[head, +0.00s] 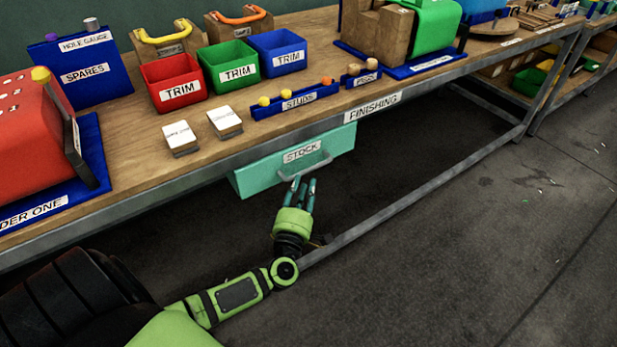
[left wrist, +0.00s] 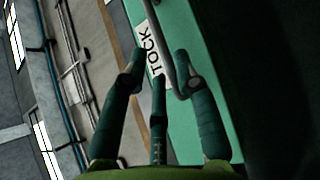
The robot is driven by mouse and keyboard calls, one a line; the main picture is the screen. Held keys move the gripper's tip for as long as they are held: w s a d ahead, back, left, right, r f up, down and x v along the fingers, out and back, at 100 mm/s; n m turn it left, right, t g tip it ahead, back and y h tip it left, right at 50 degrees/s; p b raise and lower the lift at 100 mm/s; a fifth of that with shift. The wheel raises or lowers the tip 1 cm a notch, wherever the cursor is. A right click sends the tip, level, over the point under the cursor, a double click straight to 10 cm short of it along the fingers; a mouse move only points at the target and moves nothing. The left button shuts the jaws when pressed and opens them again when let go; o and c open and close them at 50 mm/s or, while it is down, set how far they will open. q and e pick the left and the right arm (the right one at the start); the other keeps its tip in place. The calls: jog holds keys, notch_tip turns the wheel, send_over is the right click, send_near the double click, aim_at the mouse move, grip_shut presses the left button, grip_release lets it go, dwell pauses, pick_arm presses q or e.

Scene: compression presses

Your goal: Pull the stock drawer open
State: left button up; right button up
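The stock drawer (head: 258,173) is teal, with a white STOCK label, and hangs under the front edge of the workbench. Its grey bar handle (head: 318,166) stands out below the label. My left gripper (head: 303,184) reaches up from below, its fingertips at the handle. In the left wrist view the fingers (left wrist: 160,68) are spread apart, with the handle (left wrist: 181,72) running between them, close to the right finger. I cannot tell whether that finger touches it. The drawer front (left wrist: 207,45) fills the middle right there. My right gripper is not in view.
The wooden workbench (head: 245,153) carries red, green and blue TRIM bins, a blue STUDS rack (head: 292,101) and two labelled stacks (head: 225,121) above the drawer. A metal lower rail (head: 420,189) runs beneath the bench. The floor (head: 480,260) in front is clear.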

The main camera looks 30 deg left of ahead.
aim_at(310, 170)
pick_arm(q)
jog(key=x, duration=0.4)
jog(key=shift+w+a+r, duration=0.15)
jog(key=shift+w+a, duration=0.1)
jog(key=shift+w, duration=0.05)
jog(key=shift+w+a, duration=0.1)
jog(key=shift+w, duration=0.3)
grip_shut()
jog(key=shift+d, duration=0.35)
jog(key=s+d+p, duration=0.1)
jog(key=s+d, duration=0.3)
jog(key=d, duration=0.7)
jog(key=s+d+p, duration=0.1)
jog(key=s+d, duration=0.4)
jog(key=d, duration=0.6)
jog(key=shift+s+d+p, duration=0.2)
jog(key=shift+s+p, duration=0.1)
grip_release()
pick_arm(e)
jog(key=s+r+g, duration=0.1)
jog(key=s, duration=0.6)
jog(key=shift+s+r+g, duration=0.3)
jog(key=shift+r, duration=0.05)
